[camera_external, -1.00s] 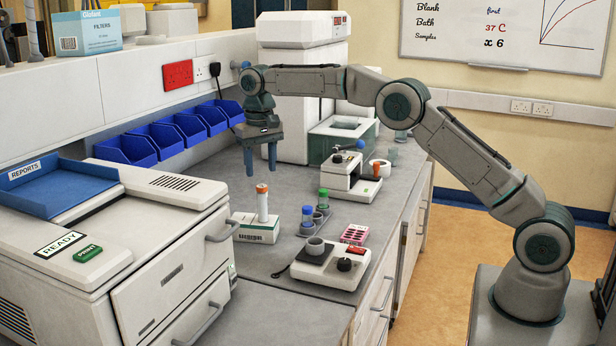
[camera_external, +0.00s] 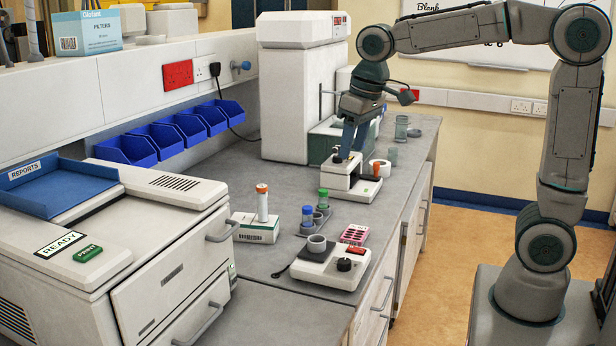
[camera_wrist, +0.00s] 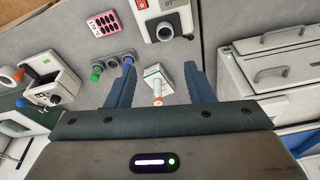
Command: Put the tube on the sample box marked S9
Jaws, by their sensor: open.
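A white tube with an orange cap (camera_external: 262,203) stands upright on a white and green box with a barcode (camera_external: 256,231). In the wrist view the tube (camera_wrist: 157,93) and the box (camera_wrist: 156,74) lie in line between my fingers but well beyond them. I cannot read an S9 mark on the box. My gripper (camera_external: 347,150) is open and empty. It is up and away from the tube, towards the back right, over or in front of the small white device. My fingers also show in the wrist view (camera_wrist: 158,66).
A rack holds a blue tube (camera_external: 307,214) and a green-capped tube (camera_external: 323,198). A white instrument (camera_external: 330,268) with a grey cup stands in front, a pink rack (camera_external: 355,234) beside it. A small white device (camera_external: 356,183) stands farther back. The front bench (camera_external: 290,318) is clear.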

